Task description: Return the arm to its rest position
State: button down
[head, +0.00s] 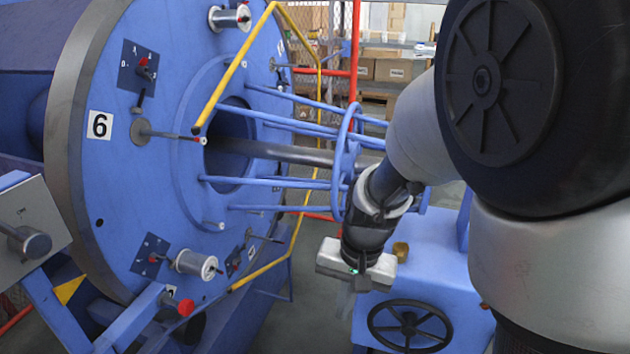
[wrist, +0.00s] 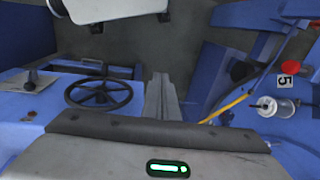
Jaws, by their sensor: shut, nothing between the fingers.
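My gripper (head: 347,303) hangs below my wrist in the head view, pointing down in front of the blue cabinet with the black handwheel. Its fingers are closed together with nothing between them. In the wrist view the shut fingers (wrist: 162,98) point out over the grey floor, between the handwheel and the blue strander parts. My arm reaches in from the right of the head view and is bent downward at the wrist. The fingers appear clear of any surface.
The large blue strander disc (head: 120,180) marked 6 fills the left. Blue guide rods and a ring (head: 347,140) lie close behind my wrist. The black handwheel (head: 410,325) is just right of my gripper. A yellow rail (head: 235,68) crosses the disc. Cardboard boxes (head: 392,70) stand on shelves behind.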

jog(key=s+d+r+n+t, duration=0.1)
jog(key=s+d+r+t, duration=0.1)
jog(key=s+d+r, duration=0.3)
jog(key=s+d+r+n+t+h, duration=0.1)
jog(key=s+r, duration=0.2)
jog(key=r, duration=0.4)
jog(key=s+d+r+n+t, duration=0.1)
jog(key=s+d+r+t, duration=0.15)
jog(key=r, duration=0.35)
notch_tip(320, 180, up, 18)
jog(key=p, duration=1.8)
jog(key=shift+s, duration=0.45)
jog(key=c, duration=2.5)
grip_release()
jog(key=shift+g, duration=0.25)
